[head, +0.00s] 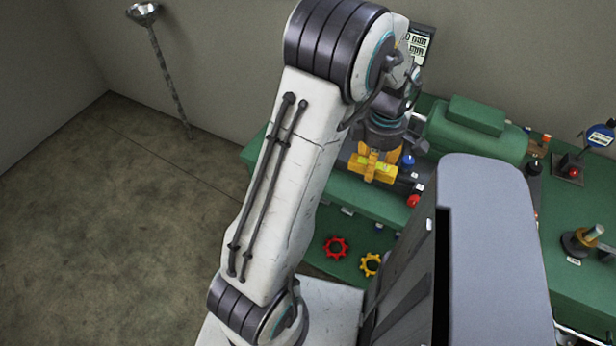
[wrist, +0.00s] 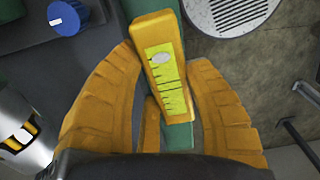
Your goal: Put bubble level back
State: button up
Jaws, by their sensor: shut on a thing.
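In the wrist view, my gripper (wrist: 160,60) has its two orange fingers closed on either side of the bubble level (wrist: 165,70). The level is an orange-yellow bar with a yellow-green scale face and a pale oval vial. It sits slightly tilted between the fingers, its upper end reaching past the fingertips. In the head view, my gripper (head: 367,158) points down over the green bench (head: 365,199), with the yellow level (head: 380,172) at its fingers. Whether the level touches anything below is hard to tell.
A blue knob (wrist: 68,16) and a round grate (wrist: 228,14) lie near the gripper. A green machine (head: 476,130) stands behind at right. A red button (head: 413,201) is close by. Red (head: 336,248) and yellow (head: 371,264) gears lie lower down. The floor at left is mostly clear.

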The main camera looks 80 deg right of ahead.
jog(key=shift+m, duration=0.4)
jog(key=w+d+f, duration=0.1)
jog(key=w+f, duration=0.1)
jog(key=w, duration=0.1)
jog(key=w+d+f+p, duration=0.1)
jog(key=w+f, duration=0.1)
jog(key=w, duration=0.1)
jog(key=w+d+f, duration=0.1)
jog(key=w+f, duration=0.2)
jog(key=w, duration=0.1)
jog(key=shift+d, duration=0.35)
jog(key=shift+f+p, duration=0.4)
jog(key=shift+f, duration=1.6)
jog(key=shift+f, duration=0.15)
jog(key=o, duration=0.9)
notch_tip(320, 180, up, 12)
